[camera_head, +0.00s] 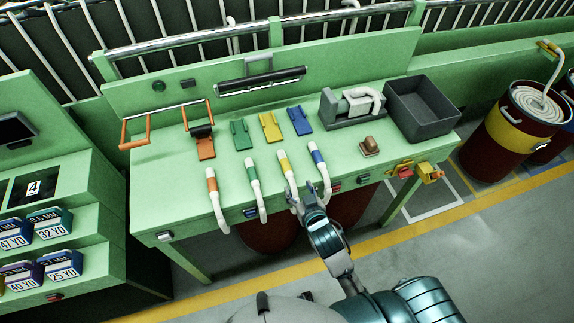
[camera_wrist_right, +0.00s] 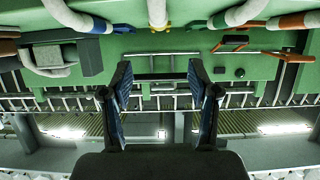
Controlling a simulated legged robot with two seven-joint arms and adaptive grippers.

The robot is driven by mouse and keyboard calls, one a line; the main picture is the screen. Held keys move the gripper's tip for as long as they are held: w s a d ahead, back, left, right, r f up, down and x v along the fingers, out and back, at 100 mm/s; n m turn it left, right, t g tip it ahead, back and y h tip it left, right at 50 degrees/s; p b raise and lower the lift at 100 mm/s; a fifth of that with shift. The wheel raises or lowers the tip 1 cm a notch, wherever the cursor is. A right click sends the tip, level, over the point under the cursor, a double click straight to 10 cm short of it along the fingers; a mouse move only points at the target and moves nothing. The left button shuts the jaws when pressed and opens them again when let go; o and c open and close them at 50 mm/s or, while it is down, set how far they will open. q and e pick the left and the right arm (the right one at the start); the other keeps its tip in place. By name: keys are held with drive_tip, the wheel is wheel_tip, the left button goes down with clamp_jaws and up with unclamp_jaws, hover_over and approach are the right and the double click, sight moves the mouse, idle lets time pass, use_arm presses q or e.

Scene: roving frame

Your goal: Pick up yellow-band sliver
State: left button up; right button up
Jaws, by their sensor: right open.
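The yellow-band sliver (camera_head: 285,165) is a white, rope-like strand with a yellow band, lying over the front edge of the green table. Its lower end hangs beside my right gripper (camera_head: 309,192) and is partly hidden by it. My right gripper is open at the table's front edge, with the strand close to its left finger; I cannot tell whether they touch. In the right wrist view the yellow-band sliver (camera_wrist_right: 157,12) is at the top centre, beyond the spread fingers of the right gripper (camera_wrist_right: 160,66). Nothing shows between the fingertips there. My left gripper is not in view.
Slivers with a blue band (camera_head: 317,156), a green band (camera_head: 252,173) and an orange band (camera_head: 212,186) hang alongside. Coloured clips (camera_head: 270,126) and a dark grey bin (camera_head: 422,105) sit on the green table (camera_head: 165,185). A dark red drum (camera_head: 505,140) stands at right.

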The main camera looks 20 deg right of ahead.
approach(287, 166)
drive_tip(key=x, duration=0.5)
drive_tip(key=shift+w, duration=0.1)
drive_tip(key=x, duration=0.6)
drive_tip(key=shift+a+p, duration=0.1)
drive_tip(key=shift+p, duration=0.3)
drive_tip(key=c, duration=1.1)
